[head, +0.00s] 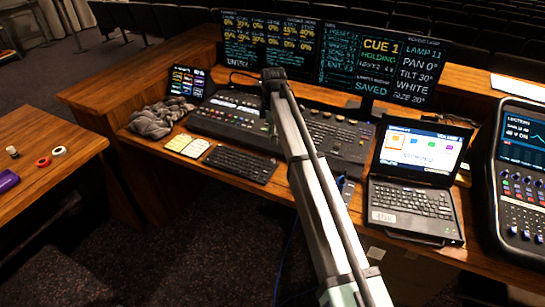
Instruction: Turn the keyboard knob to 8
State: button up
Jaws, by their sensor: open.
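An audio mixer (497,205) stands at the right edge of the view, partly cut off. It has a lit screen (522,140), rows of small coloured controls and blue knobs (513,230) low on its panel. The labels are too small to read, so I cannot tell which knob is the keyboard knob or where it points. My gripper (268,118) is at the far end of my arm, over the lighting console (222,122), well left of the mixer. It is open, small and mostly hidden behind my arm; no held object shows.
A laptop (412,200) stands between my arm and the mixer. Monitors (385,60) line the back. A side table (40,140) holds tape rolls.

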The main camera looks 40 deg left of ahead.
aim_at(273, 159)
notch_tip(273, 159, down, 11)
jog(key=shift+f+p, duration=0.1)
jog(key=shift+p, duration=1.1)
grip_shut()
